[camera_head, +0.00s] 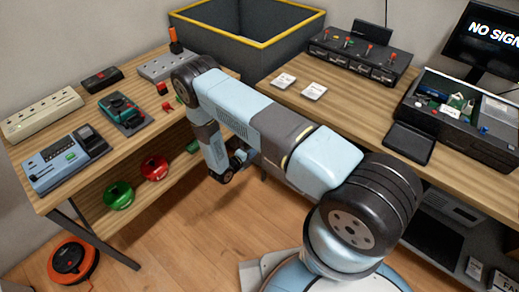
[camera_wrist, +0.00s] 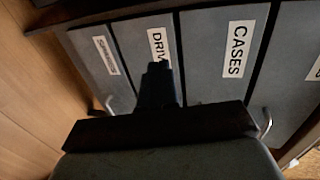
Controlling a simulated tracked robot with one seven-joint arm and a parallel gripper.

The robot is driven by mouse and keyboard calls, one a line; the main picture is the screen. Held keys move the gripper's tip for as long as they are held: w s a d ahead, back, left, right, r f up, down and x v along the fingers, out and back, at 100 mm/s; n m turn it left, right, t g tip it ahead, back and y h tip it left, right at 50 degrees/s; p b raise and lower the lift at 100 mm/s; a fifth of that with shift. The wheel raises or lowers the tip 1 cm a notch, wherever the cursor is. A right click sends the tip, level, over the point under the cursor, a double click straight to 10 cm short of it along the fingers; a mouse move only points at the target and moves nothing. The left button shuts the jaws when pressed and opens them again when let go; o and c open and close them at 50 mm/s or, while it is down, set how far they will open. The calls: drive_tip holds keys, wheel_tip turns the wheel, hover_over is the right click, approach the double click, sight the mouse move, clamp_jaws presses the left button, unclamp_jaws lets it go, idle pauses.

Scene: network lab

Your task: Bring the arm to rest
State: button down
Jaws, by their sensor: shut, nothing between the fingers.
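My arm (camera_head: 255,120) reaches up and left from my base, then bends at the elbow and hangs down in the gap between the two benches. Its wrist end is low, in front of the lower shelf, and the fingers cannot be made out clearly in the head view. In the wrist view my gripper (camera_wrist: 158,85) is a dark shape with its fingers together and nothing held. Beyond it are grey labelled fronts, one reading CASES (camera_wrist: 237,50) and one partly hidden starting DRIV (camera_wrist: 160,48).
The left bench (camera_head: 150,125) carries power strips, a label-maker-like device (camera_head: 65,158) and a green tool (camera_head: 123,112). A yellow-rimmed grey bin (camera_head: 255,50) stands behind. The right bench holds an open computer case (camera_head: 460,115). A red-black disc (camera_head: 73,261) lies on the floor.

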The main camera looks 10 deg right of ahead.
drive_tip(key=v, duration=0.5)
drive_tip(key=w+d+r+m+g+h, duration=0.15)
drive_tip(key=r+m, duration=0.35)
drive_tip(key=r, duration=0.5)
drive_tip(key=w+d+r+m+g, duration=0.3)
drive_tip(key=r+m, duration=0.3)
drive_tip(key=r, duration=0.5)
drive_tip(key=s+d+r+m+g+y, duration=0.1)
drive_tip(key=s+d+r+m+g, duration=0.3)
drive_tip(key=r, duration=0.6)
drive_tip(key=d+r+m+y, duration=0.2)
drive_tip(key=r+m, duration=0.5)
drive_tip(key=r, duration=0.3)
drive_tip(key=s+d+r+m+y, duration=0.2)
drive_tip(key=s+d+r+m, duration=0.1)
drive_tip(key=s+r+m, duration=0.4)
drive_tip(key=s+d+r+m+y, duration=0.35)
drive_tip(key=s+r, duration=0.25)
drive_tip(key=r, duration=0.4)
drive_tip(key=s+r+m+t+y, duration=0.2)
drive_tip(key=s+r+m, duration=0.2)
drive_tip(key=s+m, duration=0.2)
drive_tip(key=s+r+m+t+y, duration=0.2)
drive_tip(key=s+r+m+t, duration=0.1)
drive_tip(key=s, duration=0.7)
drive_tip(key=r+m, duration=0.1)
drive_tip(key=m, duration=0.1)
drive_tip(key=shift+a+r+m, duration=0.35)
drive_tip(key=shift+r, duration=0.05)
